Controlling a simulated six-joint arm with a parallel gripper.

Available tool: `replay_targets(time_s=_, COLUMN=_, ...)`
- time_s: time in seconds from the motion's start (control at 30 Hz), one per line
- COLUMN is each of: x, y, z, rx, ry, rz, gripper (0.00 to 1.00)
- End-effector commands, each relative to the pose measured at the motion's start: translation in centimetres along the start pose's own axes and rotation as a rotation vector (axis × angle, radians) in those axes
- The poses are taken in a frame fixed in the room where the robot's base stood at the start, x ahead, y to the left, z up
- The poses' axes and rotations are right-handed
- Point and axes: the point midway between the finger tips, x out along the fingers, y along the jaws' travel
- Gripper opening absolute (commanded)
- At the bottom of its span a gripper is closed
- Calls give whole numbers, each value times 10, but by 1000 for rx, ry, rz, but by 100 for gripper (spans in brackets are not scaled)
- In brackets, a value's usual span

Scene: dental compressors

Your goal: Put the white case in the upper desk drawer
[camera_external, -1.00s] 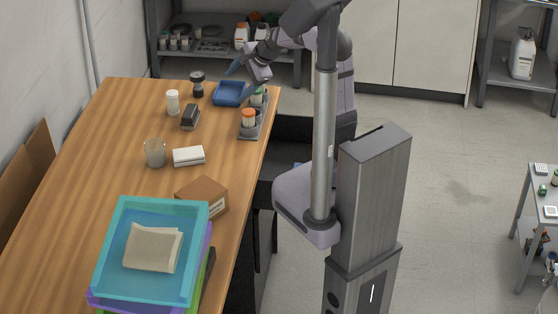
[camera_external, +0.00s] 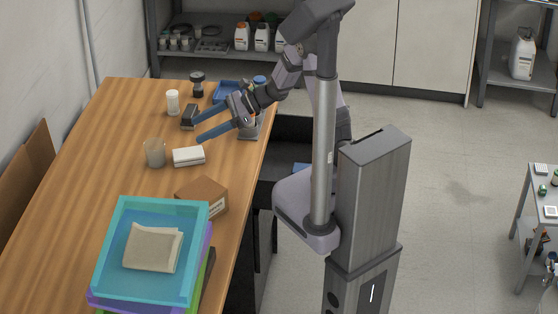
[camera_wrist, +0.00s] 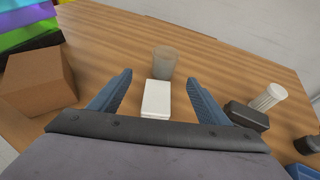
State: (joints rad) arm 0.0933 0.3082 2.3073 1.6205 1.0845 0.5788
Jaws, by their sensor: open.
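The white case (camera_external: 188,156) lies flat on the wooden desk, beside a grey cup. In the wrist view the white case (camera_wrist: 157,99) shows between and beyond my two blue fingers. My gripper (camera_external: 197,131) is open and empty above the desk, a little beyond the case in the external view; the fingers point left. It also shows in the wrist view (camera_wrist: 160,95). The upper desk drawer (camera_external: 283,160) appears pulled out at the desk's right side, dark inside, with something blue in it. My arm's base hides part of the drawer.
The grey cup (camera_external: 155,153) stands just left of the case. A cardboard box (camera_external: 202,195) and stacked trays (camera_external: 112,235) stand nearer. A black stapler-like object (camera_external: 189,117), a white bottle (camera_external: 172,103) and a blue tray (camera_external: 224,91) are farther back. Desk left of the cup is clear.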

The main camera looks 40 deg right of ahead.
Motion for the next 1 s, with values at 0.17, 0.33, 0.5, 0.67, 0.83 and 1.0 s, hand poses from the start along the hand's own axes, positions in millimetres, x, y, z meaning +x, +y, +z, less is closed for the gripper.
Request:
replay_targets(time_s=0.17, x=17, y=0, z=-43, rx=4, ry=3, rz=2, gripper=70)
replay_targets(time_s=0.33, x=24, y=0, z=-57, rx=-2, ry=1, rz=0, gripper=70)
replay_targets(time_s=0.5, x=26, y=0, z=-59, rx=-6, ry=0, rz=0, gripper=70)
replay_targets(time_s=0.67, x=36, y=0, z=-58, rx=-5, ry=1, rz=3, gripper=70)
replay_targets(time_s=0.83, x=46, y=-1, z=-59, rx=-5, ry=1, rz=1, gripper=70)
replay_targets(time_s=1.0, x=50, y=-1, z=-58, rx=-5, ry=1, rz=1, gripper=70)
